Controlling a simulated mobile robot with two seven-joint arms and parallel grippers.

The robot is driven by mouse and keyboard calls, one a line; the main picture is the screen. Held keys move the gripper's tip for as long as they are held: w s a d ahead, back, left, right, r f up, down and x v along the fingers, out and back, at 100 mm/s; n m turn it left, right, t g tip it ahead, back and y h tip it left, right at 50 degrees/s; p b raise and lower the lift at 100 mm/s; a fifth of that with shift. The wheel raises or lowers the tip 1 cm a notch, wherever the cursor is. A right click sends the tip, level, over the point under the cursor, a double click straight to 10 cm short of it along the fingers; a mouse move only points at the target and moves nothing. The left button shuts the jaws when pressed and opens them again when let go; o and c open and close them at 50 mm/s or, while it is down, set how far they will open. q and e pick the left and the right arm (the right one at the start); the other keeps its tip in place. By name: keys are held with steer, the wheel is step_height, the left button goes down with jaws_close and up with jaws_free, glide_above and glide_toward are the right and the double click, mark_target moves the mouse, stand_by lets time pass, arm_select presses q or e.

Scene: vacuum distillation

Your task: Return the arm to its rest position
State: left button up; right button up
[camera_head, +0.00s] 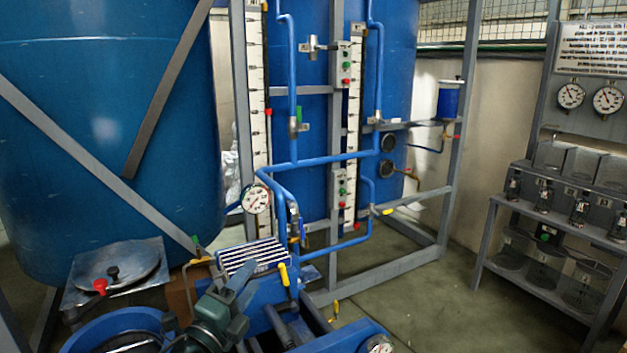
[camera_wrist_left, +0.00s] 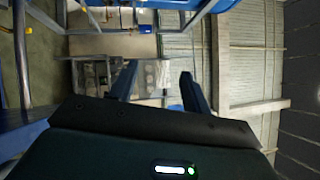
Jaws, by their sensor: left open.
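My left gripper (camera_head: 243,284) shows low in the head view, left of the middle, with its dark body below the blue fingers. In the left wrist view its two fingers (camera_wrist_left: 157,88) stand apart with nothing between them. The gripper is open and empty. In the head view it overlaps the blue equipment near the striped panel (camera_head: 252,256); I cannot tell whether it touches anything. My right gripper is in neither view.
A large blue tank (camera_head: 110,130) stands at the left. Blue pipes (camera_head: 325,160) and a pressure gauge (camera_head: 256,199) are beyond my gripper. A grey metal frame (camera_head: 390,268) stands behind. A shelf rack (camera_head: 540,212) is at the right. Floor between frame and rack is clear.

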arm_select(q)
steer(key=s+a+f+n+g+y, duration=0.3)
steer(key=s+a+f+n+y, duration=0.15)
steer(key=s+f+n, duration=0.35)
steer(key=s+a+f+n+g+y, duration=0.4)
steer(key=s+f+n+y, duration=0.15)
steer(key=n, duration=0.35)
steer(key=s+f+n+g+h, duration=0.1)
steer(key=s+f+n+g, duration=0.25)
steer(key=s, duration=0.55)
steer(key=s+f+n+g+h, duration=0.1)
steer(key=s+f+n+g, duration=0.3)
steer(key=s, duration=0.6)
steer(key=w+d+f+m+t+h, duration=0.2)
steer(key=w+d+f+t+h, duration=0.1)
steer(key=w+d+f+t, duration=0.3)
steer(key=shift+w+m, duration=0.15)
steer(key=shift+m, duration=0.2)
